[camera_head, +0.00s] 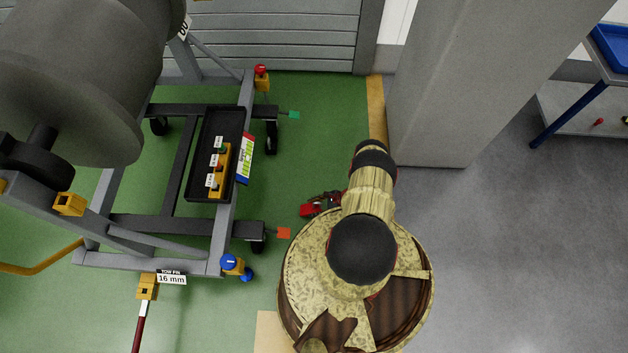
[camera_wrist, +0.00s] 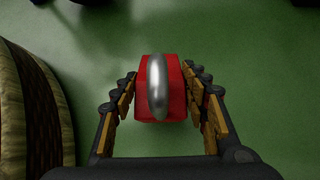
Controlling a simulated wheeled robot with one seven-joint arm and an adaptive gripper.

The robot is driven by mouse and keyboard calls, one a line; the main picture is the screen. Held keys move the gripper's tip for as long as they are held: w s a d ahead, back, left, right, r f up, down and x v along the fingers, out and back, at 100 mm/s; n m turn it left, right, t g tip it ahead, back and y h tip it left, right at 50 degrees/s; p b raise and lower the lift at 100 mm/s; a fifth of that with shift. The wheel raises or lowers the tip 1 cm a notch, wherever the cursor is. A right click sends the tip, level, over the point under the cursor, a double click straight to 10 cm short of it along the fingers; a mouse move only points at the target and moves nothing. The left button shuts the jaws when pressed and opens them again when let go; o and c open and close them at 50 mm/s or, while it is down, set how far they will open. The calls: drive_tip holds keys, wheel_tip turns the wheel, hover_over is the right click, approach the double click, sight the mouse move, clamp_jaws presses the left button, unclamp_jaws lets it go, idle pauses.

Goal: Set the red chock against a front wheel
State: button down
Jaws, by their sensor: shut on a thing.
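The red chock (camera_wrist: 174,98) is between the fingers of my gripper (camera_wrist: 160,76) in the wrist view, with a silver rounded handle on top. My gripper is shut on it. In the head view my gripper (camera_head: 324,201) is low over the green floor, right of the engine stand (camera_head: 247,190), with the red chock (camera_head: 307,211) at its left end. A black wheel (camera_head: 258,246) shows at the stand's lower right corner, apart from the chock, beside an orange-red tab (camera_head: 284,233). Another wheel (camera_head: 271,140) is at the upper right, near a green tab (camera_head: 294,114).
A black tray (camera_head: 202,130) with labelled parts sits on the stand. A tow bar (camera_head: 140,325) lies by the 16 mm label. A grey pillar (camera_head: 435,90) stands to the right, and a blue-legged table (camera_head: 560,125) beyond it.

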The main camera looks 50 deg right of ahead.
sight(314, 210)
drive_tip(key=shift+f+b, duration=0.6)
drive_tip(key=shift+f, duration=0.95)
drive_tip(key=shift+f, duration=0.15)
drive_tip(key=c, duration=1)
unclamp_jaws()
